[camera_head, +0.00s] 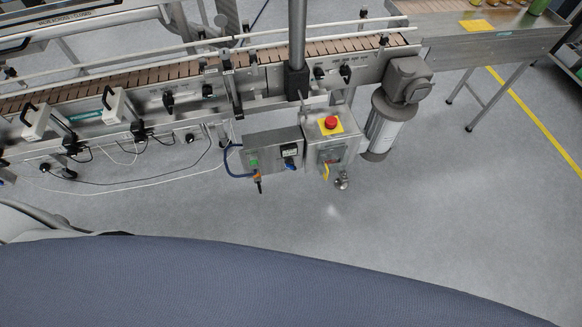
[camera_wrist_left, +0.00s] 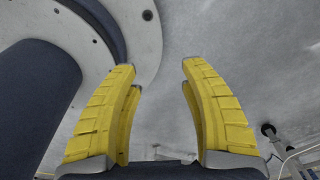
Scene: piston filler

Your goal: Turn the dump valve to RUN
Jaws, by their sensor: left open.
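I cannot make out a dump valve or a RUN mark in either view. My left gripper (camera_wrist_left: 157,68) shows in the left wrist view. My right gripper is in neither view.
In the head view a slatted conveyor (camera_head: 150,76) crosses the top. On its near side hang a grey control box (camera_head: 272,150) and a box with a red button (camera_head: 331,123). A motor (camera_head: 406,80) and steel table (camera_head: 490,45) are right. Floor (camera_head: 430,200) in front is clear.

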